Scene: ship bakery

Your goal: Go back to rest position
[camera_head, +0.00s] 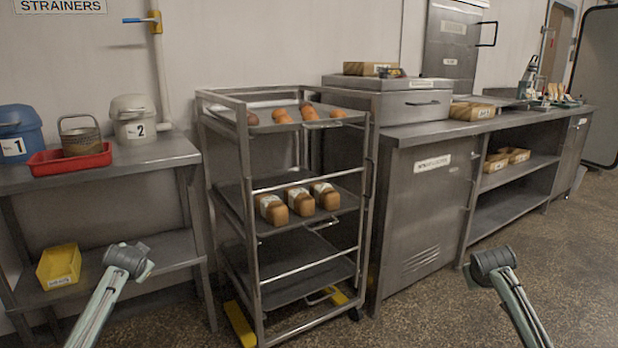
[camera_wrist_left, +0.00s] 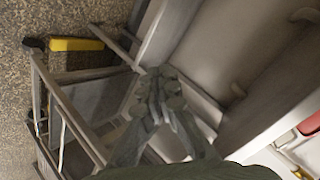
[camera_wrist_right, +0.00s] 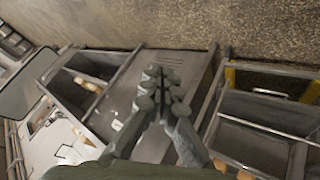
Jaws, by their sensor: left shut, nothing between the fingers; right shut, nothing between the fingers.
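My left gripper shows in the left wrist view (camera_wrist_left: 160,98) with its fingers together and nothing between them. In the head view my left arm (camera_head: 100,295) comes in at the lower left, in front of the left steel table. My right gripper shows in the right wrist view (camera_wrist_right: 160,88), also shut and empty. In the head view my right arm (camera_head: 515,295) comes in at the lower right, over the speckled floor. Both grippers are apart from the furniture as far as I can see. The gripper fingers are hard to make out in the head view.
A steel rack (camera_head: 262,240) with bread on two shelves stands in the middle. A steel table (camera_head: 165,150) with bins and a red tray (camera_head: 70,163) is at left. A long counter (camera_head: 410,215) is at right. Open floor (camera_head: 560,265) lies at the lower right.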

